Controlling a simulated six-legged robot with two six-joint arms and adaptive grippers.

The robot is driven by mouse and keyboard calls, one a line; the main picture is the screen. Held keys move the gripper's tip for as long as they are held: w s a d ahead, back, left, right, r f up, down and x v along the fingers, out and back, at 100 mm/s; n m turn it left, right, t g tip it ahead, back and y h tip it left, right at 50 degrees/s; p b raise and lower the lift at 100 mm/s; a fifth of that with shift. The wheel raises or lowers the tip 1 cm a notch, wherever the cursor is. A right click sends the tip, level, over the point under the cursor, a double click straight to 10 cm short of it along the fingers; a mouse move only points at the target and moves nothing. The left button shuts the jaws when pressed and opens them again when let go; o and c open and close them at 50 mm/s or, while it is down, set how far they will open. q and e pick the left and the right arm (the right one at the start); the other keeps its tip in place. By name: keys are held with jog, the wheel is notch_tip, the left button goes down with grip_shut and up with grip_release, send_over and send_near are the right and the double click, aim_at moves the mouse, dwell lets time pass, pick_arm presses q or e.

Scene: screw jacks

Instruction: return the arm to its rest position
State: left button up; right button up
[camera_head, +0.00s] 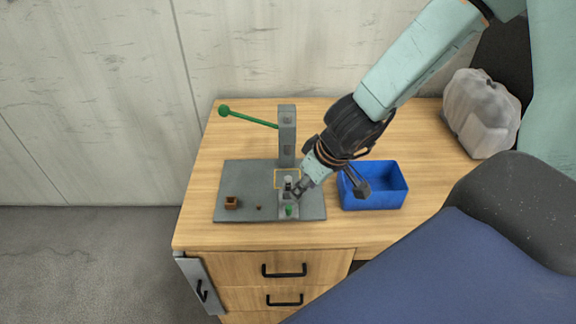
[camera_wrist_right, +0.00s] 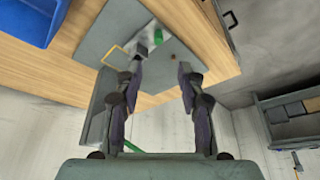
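My right arm comes in from the upper right of the head view. Its gripper (camera_head: 330,188) is low over the right side of a grey fixture plate (camera_head: 238,182), close to the blue bin. In the right wrist view the two fingers of this gripper (camera_wrist_right: 161,63) stand apart with a clear gap and nothing between them. The left fingertip overlaps the small grey block with a green top (camera_wrist_right: 157,38), and I cannot tell whether it touches it. My left gripper is not in view.
A grey post (camera_head: 287,135) with a green-knobbed lever (camera_head: 224,111) rises behind the plate. A blue bin (camera_head: 387,205) stands right of it. A small brown block (camera_head: 231,203) is on the plate. A translucent container (camera_head: 481,112) stands at the right. The wooden tabletop (camera_head: 240,140) is bare at left.

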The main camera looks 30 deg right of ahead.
jog(key=s+a+f+m+g+b, duration=0.1)
jog(key=s+a+f+g+b, duration=0.1)
jog(key=s+f, duration=0.9)
jog(key=s+a+f+m+g+h+b, duration=0.1)
jog(key=s+a+f+b, duration=0.4)
jog(key=s+f, duration=0.7)
jog(key=shift+s+a+f+m+g, duration=0.15)
jog(key=shift+s+a+m+g, duration=0.1)
jog(key=shift+s+m+g, duration=0.25)
